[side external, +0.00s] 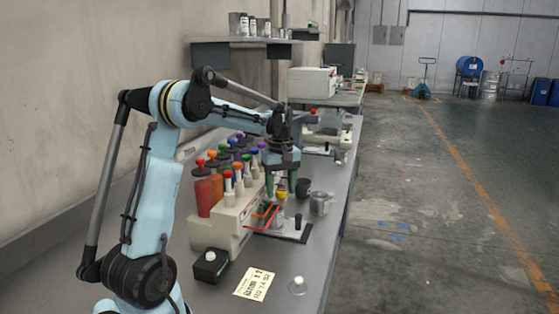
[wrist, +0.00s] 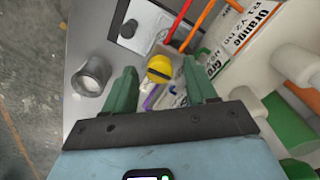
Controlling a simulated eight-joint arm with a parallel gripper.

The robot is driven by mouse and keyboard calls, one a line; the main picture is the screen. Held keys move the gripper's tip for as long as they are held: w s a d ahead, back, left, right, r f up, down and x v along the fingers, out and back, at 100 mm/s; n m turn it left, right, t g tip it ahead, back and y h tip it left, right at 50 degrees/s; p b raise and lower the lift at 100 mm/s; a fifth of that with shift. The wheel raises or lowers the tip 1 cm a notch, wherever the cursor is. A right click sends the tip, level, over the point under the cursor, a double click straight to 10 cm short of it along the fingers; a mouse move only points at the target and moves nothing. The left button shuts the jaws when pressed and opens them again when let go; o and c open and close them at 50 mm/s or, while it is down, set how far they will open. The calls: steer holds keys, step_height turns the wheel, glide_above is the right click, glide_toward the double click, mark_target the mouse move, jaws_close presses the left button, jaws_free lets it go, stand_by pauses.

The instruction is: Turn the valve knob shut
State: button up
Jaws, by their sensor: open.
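The valve knob is a small yellow round knob with a dark bar across it, in the middle of the wrist view (wrist: 159,68). It also shows in the side view (side external: 281,194), low at the front of a white dispenser (side external: 224,226) that carries coloured canisters. My gripper (wrist: 160,76) is open, with its green fingers on either side of the knob and a visible gap to each. In the side view my gripper (side external: 281,186) points down over the knob. I cannot tell whether the fingertips reach down to its height.
A black box with a white button (side external: 210,266) and a paper label (side external: 254,282) lie on the near bench.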

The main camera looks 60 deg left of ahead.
steer(key=shift+f, duration=0.15)
steer(key=shift+c, duration=0.3)
steer(key=c, duration=1)
steer(key=shift+m, duration=0.3)
steer(key=m, duration=0.8)
steer(key=shift+m, duration=0.4)
steer(key=m, duration=0.4)
steer(key=shift+m, duration=2.3)
